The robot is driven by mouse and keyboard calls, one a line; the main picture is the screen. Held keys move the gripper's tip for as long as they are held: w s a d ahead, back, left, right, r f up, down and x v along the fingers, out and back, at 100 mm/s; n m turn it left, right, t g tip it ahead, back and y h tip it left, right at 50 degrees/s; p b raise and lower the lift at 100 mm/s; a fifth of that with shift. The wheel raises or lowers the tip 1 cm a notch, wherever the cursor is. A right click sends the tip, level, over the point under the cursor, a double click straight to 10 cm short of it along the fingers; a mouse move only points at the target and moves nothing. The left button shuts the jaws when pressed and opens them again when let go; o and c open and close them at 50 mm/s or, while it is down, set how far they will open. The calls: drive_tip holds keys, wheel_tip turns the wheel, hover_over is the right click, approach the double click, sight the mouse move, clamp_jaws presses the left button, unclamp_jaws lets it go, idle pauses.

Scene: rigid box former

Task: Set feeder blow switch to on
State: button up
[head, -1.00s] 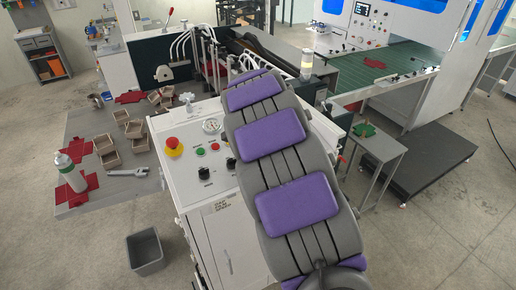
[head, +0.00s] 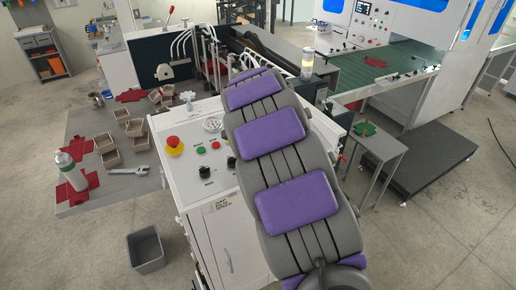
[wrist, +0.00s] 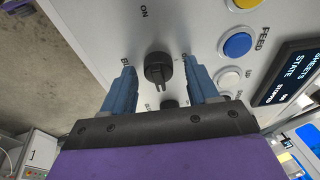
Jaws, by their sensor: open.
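In the wrist view a black rotary switch (wrist: 158,68) sits on a light grey panel. "ON" is printed above it in the picture, and other lettering beside it is partly covered by my fingers, so I cannot read its name. My gripper (wrist: 159,80) is open, with one blue finger on each side of the switch. I cannot tell whether the fingers touch it. A second dark knob (wrist: 170,103) shows partly below it, near the gripper's palm. In the head view my arm hides the gripper and this switch.
A blue FEED button (wrist: 237,45), a white button and a dark display (wrist: 288,75) lie right of the switch. In the head view, the white cabinet (head: 222,245) carries a red emergency stop (head: 174,146). A grey bin (head: 147,250) stands on the floor.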

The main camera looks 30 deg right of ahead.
drive_tip(key=v, duration=1.7)
drive_tip(key=shift+s+a, duration=0.1)
